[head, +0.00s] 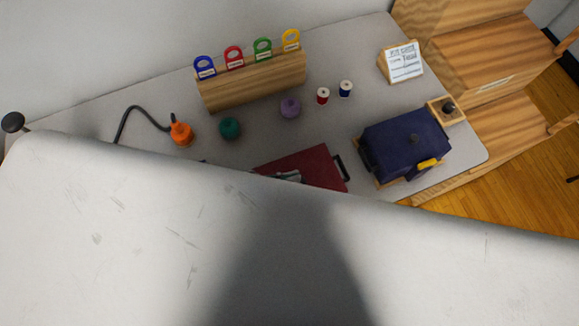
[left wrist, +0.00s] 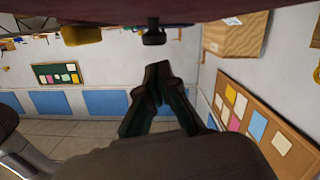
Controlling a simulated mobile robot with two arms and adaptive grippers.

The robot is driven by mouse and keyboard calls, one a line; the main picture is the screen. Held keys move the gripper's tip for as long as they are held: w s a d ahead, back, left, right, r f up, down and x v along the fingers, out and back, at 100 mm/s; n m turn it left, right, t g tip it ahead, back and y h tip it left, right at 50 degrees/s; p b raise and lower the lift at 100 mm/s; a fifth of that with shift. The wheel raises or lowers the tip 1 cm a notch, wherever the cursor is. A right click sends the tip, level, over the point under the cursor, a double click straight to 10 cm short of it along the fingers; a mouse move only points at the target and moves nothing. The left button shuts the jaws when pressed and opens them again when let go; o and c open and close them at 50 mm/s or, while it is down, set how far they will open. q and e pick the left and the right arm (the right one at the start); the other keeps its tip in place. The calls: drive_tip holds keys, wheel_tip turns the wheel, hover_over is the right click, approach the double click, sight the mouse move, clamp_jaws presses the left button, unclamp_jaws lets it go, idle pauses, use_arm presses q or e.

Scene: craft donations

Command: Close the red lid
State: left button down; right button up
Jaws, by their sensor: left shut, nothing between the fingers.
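The red lid (head: 315,165) is a flat dark red panel at the front middle of the table, with a black handle (head: 342,167) on its right edge. Its lower part is hidden behind a large pale surface of my own body. My left gripper (head: 289,176) shows only in part, over the lid's lower edge. In the left wrist view my left gripper (left wrist: 157,72) is shut and empty, its fingers together below the dark red lid (left wrist: 110,10) and its black handle (left wrist: 154,31). I cannot tell whether they touch it. My right gripper is not in view.
A navy box (head: 405,145) with a yellow handle stands right of the lid. Yarn balls, two thread spools (head: 323,96) and an orange object (head: 181,133) with a dark cord lie behind it. A wooden block (head: 252,82) with coloured rings stands at the back.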

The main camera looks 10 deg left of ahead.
use_arm(q)
wheel_tip(320, 180, up, 9)
drive_tip(key=shift+r, duration=0.2)
idle(0.3)
